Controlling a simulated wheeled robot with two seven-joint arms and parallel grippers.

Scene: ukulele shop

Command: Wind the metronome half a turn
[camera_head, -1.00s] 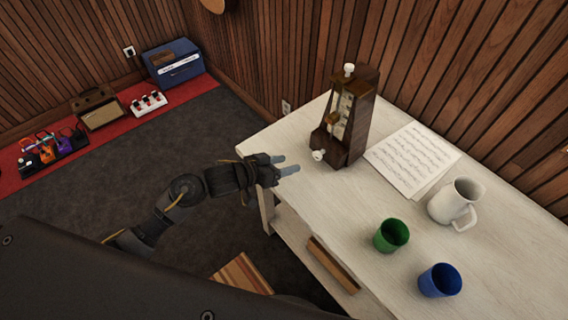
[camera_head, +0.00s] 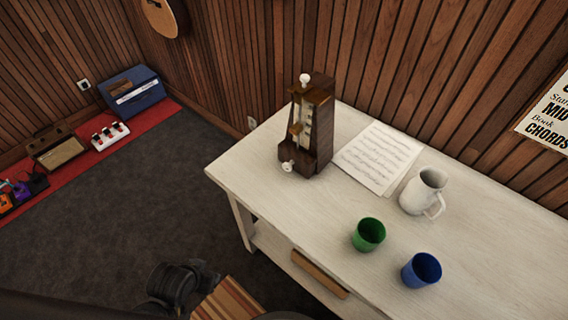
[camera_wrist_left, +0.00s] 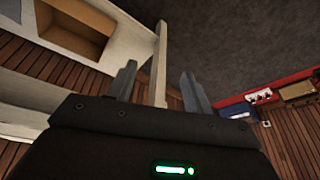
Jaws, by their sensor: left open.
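The metronome (camera_head: 318,125) is a dark brown wooden case standing upright near the far left corner of the white table (camera_head: 460,240). A white winding key (camera_head: 288,166) sticks out low on its near side, and a white knob (camera_head: 305,78) tops it. My left gripper (camera_wrist_left: 158,88) is open and empty in the left wrist view, below the tabletop beside the table. In the head view my left arm is dark at the bottom edge, well short of the metronome; its fingers are hard to make out. The metronome is not visible in the wrist view. My right gripper is not in view.
Sheet music (camera_head: 378,157), a white jug (camera_head: 420,192), a green cup (camera_head: 368,235) and a blue cup (camera_head: 421,270) stand right of the metronome. The tabletop before the key is clear. A table leg (camera_wrist_left: 160,55) shows beyond my left fingers.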

